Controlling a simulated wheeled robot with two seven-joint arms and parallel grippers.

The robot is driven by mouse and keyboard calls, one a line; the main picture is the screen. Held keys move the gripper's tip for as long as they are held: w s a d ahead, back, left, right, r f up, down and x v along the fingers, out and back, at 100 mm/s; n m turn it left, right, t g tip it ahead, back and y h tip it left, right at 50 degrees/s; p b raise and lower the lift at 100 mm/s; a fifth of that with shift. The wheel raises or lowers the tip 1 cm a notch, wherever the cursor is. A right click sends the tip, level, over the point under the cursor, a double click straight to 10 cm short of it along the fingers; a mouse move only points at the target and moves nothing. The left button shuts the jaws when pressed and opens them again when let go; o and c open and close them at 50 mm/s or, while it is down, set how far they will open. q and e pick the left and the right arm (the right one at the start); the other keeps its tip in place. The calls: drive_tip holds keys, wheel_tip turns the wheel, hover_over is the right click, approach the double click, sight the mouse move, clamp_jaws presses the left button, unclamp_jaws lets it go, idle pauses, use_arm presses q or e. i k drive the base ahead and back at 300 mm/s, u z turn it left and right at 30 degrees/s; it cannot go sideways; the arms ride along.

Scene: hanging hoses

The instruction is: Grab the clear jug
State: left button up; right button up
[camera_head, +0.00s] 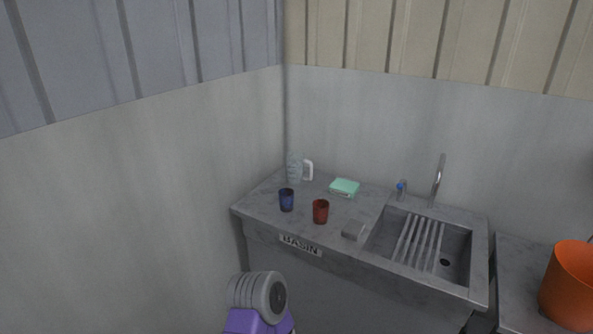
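The clear jug (294,168) stands upright on the back left of the grey basin counter (258,205), near the corner of the walls. Its white handle (308,170) points to the right. A grey and purple part of my own arm shows at the bottom of the view, well in front of and below the counter. Neither gripper's fingers are in view.
A blue cup (286,200) and a red cup (320,211) stand in front of the jug. A green sponge-like block (344,187) lies to its right. Further right are the sink (455,246), its tap (437,182) and an orange bucket (570,285).

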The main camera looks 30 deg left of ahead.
sight(295, 161)
drive_tip(key=u, duration=2.2)
drive_tip(key=i, duration=1.25)
drive_tip(key=z, duration=1.4)
